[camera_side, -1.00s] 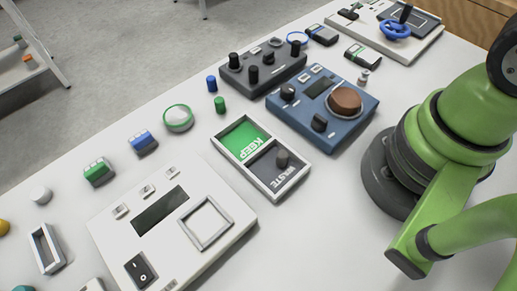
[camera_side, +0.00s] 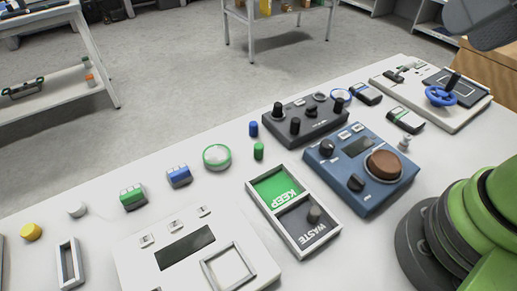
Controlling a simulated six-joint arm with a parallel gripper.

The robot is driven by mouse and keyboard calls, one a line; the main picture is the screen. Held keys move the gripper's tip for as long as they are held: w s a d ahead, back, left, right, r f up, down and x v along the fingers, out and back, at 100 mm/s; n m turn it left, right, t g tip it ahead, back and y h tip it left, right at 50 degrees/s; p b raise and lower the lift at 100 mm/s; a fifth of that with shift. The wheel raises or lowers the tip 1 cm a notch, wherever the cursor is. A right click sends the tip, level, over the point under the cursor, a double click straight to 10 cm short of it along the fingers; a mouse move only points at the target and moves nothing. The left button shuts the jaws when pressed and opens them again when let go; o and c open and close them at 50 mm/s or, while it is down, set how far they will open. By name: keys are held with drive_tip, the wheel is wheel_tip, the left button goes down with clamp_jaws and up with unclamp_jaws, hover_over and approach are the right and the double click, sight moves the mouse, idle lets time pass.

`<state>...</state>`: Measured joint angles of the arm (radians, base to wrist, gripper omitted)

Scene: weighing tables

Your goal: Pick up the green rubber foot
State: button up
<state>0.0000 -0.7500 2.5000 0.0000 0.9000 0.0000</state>
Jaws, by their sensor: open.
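The green rubber foot (camera_side: 259,151) is a small green upright cylinder on the white table, in the middle of the side view. It stands apart from its neighbours, just in front of a similar blue cylinder (camera_side: 253,128) and right of a round white dish with a green rim (camera_side: 217,156). My gripper's fingers do not show in this view. A dark grey part cut off at the top right corner may be mine, but I cannot tell which part it is. Nothing touches the green foot.
A dark control box (camera_side: 318,128) and a blue one (camera_side: 340,182) stand right. A white scale (camera_side: 140,252) is at front left. Green and blue blocks stand left.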

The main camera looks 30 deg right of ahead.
drive_tip(key=n+g+h, duration=0.2)
drive_tip(key=n+g, duration=0.5)
hover_over(259, 145)
drive_tip(key=f, duration=2.4)
drive_tip(key=shift+s+d+f, duration=0.15)
drive_tip(key=shift+s+f, duration=0.1)
drive_tip(key=shift+f, duration=0.15)
drive_tip(key=f, duration=0.5)
drive_tip(key=shift+w+a+f, duration=0.2)
drive_tip(key=shift+f, duration=0.15)
drive_tip(key=shift+c, duration=0.2)
